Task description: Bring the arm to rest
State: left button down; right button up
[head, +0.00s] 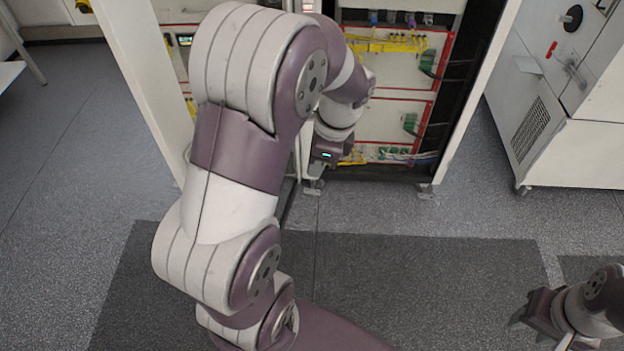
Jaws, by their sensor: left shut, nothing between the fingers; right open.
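My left arm (240,150) reaches up through the middle of the head view and bends over in front of the open cabinet. My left gripper (318,174) points down at the cabinet's lower front, by its middle upright. It is shut with nothing held, and its fingers are hard to make out. I cannot tell whether it touches the cabinet. My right gripper (526,314) is low at the right edge, above the floor and well away from the cabinet. It is open and empty.
The cabinet (466,95) holds white, red-edged modules (390,115) with yellow cables (395,42) and green connectors. A white machine on casters (580,150) stands at right. A dark mat (430,280) covers the floor in front. Grey floor (70,200) at left is clear.

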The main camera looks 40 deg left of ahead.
pick_arm(q)
jog(key=s+d+f+n+t+h+b, duration=0.1)
jog(key=s+d+f+n+b, duration=0.1)
jog(key=d+f+n+b, duration=0.2)
jog(key=s+d+f+n+t+h+b, duration=0.1)
jog(key=s+d+f+n+b, duration=0.2)
jog(key=d+f+n+b, duration=0.2)
notch_tip(320, 180, down, 3)
jog(key=n, duration=0.2)
jog(key=shift+s+n+t, duration=0.25)
jog(key=shift+n+t, duration=0.15)
pick_arm(e)
notch_tip(320, 180, down, 9)
jog(key=a, duration=0.1)
pick_arm(q)
jog(key=shift+s+a, duration=0.1)
pick_arm(e)
jog(key=shift+a+f, duration=0.1)
